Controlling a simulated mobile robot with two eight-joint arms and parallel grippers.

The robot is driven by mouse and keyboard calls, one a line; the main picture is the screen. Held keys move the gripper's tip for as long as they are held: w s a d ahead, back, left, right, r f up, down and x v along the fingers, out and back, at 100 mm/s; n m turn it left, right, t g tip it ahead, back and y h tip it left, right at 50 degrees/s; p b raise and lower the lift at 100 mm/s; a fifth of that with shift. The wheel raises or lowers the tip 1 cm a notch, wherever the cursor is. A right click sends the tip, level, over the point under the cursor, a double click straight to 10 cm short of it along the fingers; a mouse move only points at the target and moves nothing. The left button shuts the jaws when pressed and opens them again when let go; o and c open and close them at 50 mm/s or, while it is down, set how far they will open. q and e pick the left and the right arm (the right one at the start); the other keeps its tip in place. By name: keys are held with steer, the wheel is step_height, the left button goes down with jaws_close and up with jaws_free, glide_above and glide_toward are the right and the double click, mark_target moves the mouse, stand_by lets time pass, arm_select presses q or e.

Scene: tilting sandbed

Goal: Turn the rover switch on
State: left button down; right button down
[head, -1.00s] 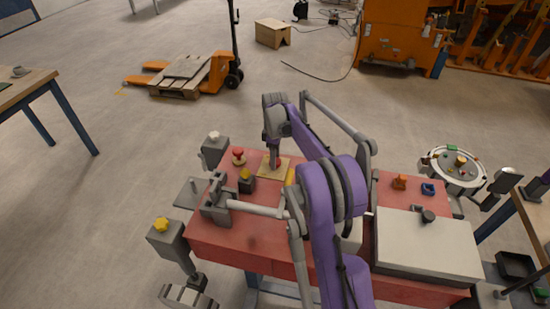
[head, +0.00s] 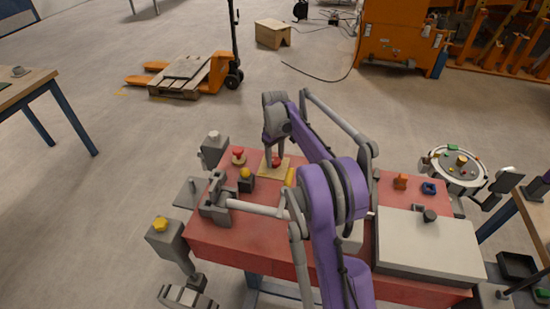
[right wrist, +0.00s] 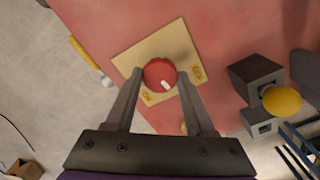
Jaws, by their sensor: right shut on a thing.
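The rover switch appears to be a red round knob (right wrist: 158,73) with a white pointer mark, on a square tan plate (right wrist: 140,50). My right gripper (right wrist: 160,77) is shut on the knob, one finger on each side. In the head view the right gripper (head: 276,158) reaches down from above onto the knob, and its fingers partly hide it. The plate (head: 265,174) lies on the red table. My left gripper is not in view.
On the red table (head: 225,248) a dark block with a yellow knob (head: 246,180) and a red mushroom-shaped button (head: 238,157) stand near the plate. A grey clamp-like fixture (head: 215,204) is in front. A pale box (head: 425,245) fills the table's right side.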

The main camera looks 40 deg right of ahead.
mark_target(275, 160)
steer(key=m, duration=0.5)
steer(key=shift+m, duration=0.3)
steer(key=m, duration=0.5)
steer(key=shift+b, duration=0.3)
steer(key=shift+m, duration=0.3)
steer(key=shift+c, duration=1.3)
jaws_free()
step_height(275, 160, up, 11)
steer(key=shift+p, duration=0.35)
steer(key=shift+f, duration=0.1)
